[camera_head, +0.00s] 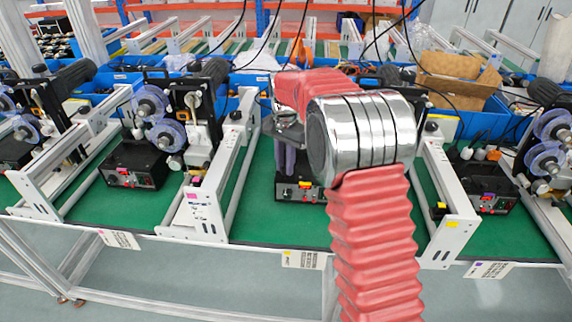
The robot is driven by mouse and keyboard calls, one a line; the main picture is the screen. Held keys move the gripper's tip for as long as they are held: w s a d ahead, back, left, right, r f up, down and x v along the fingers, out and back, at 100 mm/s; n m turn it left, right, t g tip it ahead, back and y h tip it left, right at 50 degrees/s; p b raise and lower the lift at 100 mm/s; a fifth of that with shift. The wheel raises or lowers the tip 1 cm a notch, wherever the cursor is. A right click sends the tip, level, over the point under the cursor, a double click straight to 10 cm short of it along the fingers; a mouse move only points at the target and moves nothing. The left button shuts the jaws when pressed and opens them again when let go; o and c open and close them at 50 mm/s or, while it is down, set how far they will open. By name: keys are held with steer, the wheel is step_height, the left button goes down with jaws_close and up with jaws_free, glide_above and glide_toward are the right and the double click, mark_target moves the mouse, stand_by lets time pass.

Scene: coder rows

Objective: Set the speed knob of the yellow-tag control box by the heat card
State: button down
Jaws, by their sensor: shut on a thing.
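The yellow-tag control box (312,194) is a low black box on the green mat in the middle bay, with a yellow tag (305,184) on its front. My gripper (286,172) points down at the left part of this box, its fingers close together and shut on the speed knob, which they hide. My red-sleeved arm and its shiny metal joint cover the right side of the bay. A white card (304,260) with a yellow mark hangs on the table's front edge below the box. Its print is too small to read.
Similar black boxes stand in the left bay (135,170), with a pink tag, and the right bay (490,192). White rails (208,200) separate the bays. Blue bins (480,118) and hanging cables are behind. The green mat before the box is clear.

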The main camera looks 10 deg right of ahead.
mark_target(285, 168)
stand_by(0.4)
steer(key=c, duration=1.6)
jaws_free()
steer(key=shift+r, duration=0.1)
step_height(285, 168, up, 14)
steer(key=shift+f, duration=0.25)
steer(key=shift+w, duration=0.1)
